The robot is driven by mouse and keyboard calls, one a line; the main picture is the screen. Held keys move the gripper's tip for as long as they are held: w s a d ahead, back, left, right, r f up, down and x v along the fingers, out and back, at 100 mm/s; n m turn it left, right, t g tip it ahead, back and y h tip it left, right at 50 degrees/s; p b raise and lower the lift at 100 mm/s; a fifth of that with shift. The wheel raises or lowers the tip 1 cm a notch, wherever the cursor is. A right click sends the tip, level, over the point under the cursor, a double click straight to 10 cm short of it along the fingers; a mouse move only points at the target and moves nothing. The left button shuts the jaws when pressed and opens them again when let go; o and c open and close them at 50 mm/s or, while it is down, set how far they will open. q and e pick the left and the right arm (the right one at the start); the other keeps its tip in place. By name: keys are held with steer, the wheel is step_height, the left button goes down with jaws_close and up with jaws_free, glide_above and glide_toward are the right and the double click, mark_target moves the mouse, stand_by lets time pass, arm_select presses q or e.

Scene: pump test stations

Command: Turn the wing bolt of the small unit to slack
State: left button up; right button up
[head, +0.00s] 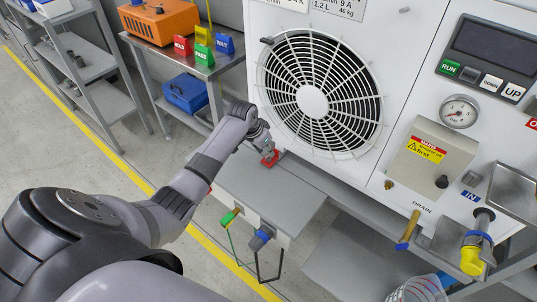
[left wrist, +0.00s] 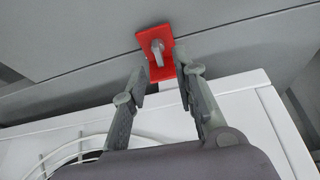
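A red clamp plate (head: 270,158) sits on the grey bench at the lower left corner of the white unit (head: 390,100) with the round fan grille. In the left wrist view the red plate (left wrist: 168,76) carries a grey wing bolt (left wrist: 157,52), whose wing runs nearly up and down the picture. My left gripper (head: 264,146) is at the plate; in the left wrist view its fingers (left wrist: 161,64) are open, one on either side of the wing's near end, with visible gaps. I cannot tell whether they touch it. My right gripper is not in view.
Right are a gauge (head: 460,111), a drain handle (head: 408,230) and a yellow-capped valve (head: 472,260). A side table with coloured signs (head: 203,55) stands at back left.

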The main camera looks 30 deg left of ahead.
mark_target(269, 157)
arm_select(q)
steer(key=shift+b+x, duration=0.3)
steer(key=shift+x, duration=1.6)
steer(key=shift+c, duration=0.4)
jaws_close()
